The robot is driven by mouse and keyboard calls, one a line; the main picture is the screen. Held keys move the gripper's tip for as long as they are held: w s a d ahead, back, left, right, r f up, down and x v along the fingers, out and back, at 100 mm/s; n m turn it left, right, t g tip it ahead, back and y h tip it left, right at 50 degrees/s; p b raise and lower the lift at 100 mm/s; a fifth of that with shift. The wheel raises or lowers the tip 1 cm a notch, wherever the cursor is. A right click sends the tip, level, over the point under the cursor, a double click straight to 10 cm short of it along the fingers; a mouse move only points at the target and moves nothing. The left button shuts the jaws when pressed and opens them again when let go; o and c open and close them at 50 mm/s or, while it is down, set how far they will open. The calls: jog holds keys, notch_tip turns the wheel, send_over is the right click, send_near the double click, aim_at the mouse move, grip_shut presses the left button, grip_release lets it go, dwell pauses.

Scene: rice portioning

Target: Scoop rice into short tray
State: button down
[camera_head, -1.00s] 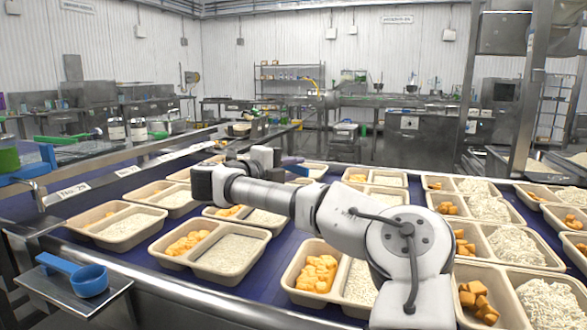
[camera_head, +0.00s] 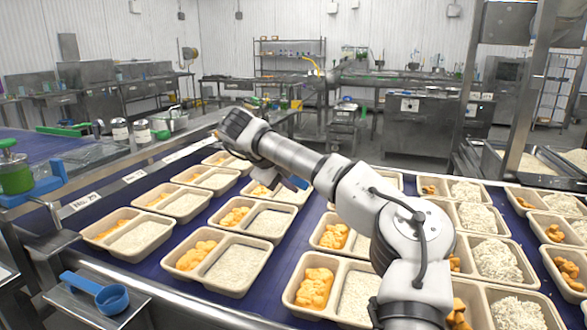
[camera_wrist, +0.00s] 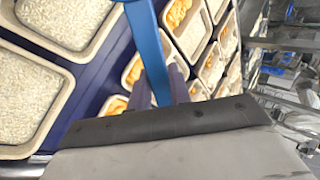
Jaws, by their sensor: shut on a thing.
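My gripper (camera_wrist: 161,90) is shut on a blue handle (camera_wrist: 148,40) in the wrist view. The far end of this blue tool is out of that view. In the head view my arm reaches over the trays, and its fingers are mostly hidden. Beige two-part trays hold orange pieces on one side and white rice on the other. A near tray (camera_head: 256,292) and its left neighbour (camera_head: 86,237) have flat, low rice. Right-hand trays hold heaped rice (camera_head: 495,258). I cannot tell which tray is the short one.
A second blue scoop (camera_head: 112,298) lies on a steel ledge at the lower left. The trays stand in rows on a dark blue belt (camera_head: 150,268) with a metal edge. A green-lidded container (camera_head: 14,172) stands at the far left. Steel posts rise at the right.

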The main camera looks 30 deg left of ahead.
jog(key=shift+r+g+y+p, duration=0.4)
jog(key=shift+g+p, duration=0.75)
jog(key=shift+p, duration=1.35)
jog(key=shift+r+g+y+p, duration=0.35)
jog(key=shift+g+p, duration=0.8)
jog(key=shift+p, duration=1.35)
jog(key=shift+g+p, duration=0.4)
jog(key=shift+p, duration=0.25)
jog(key=shift+f, duration=0.25)
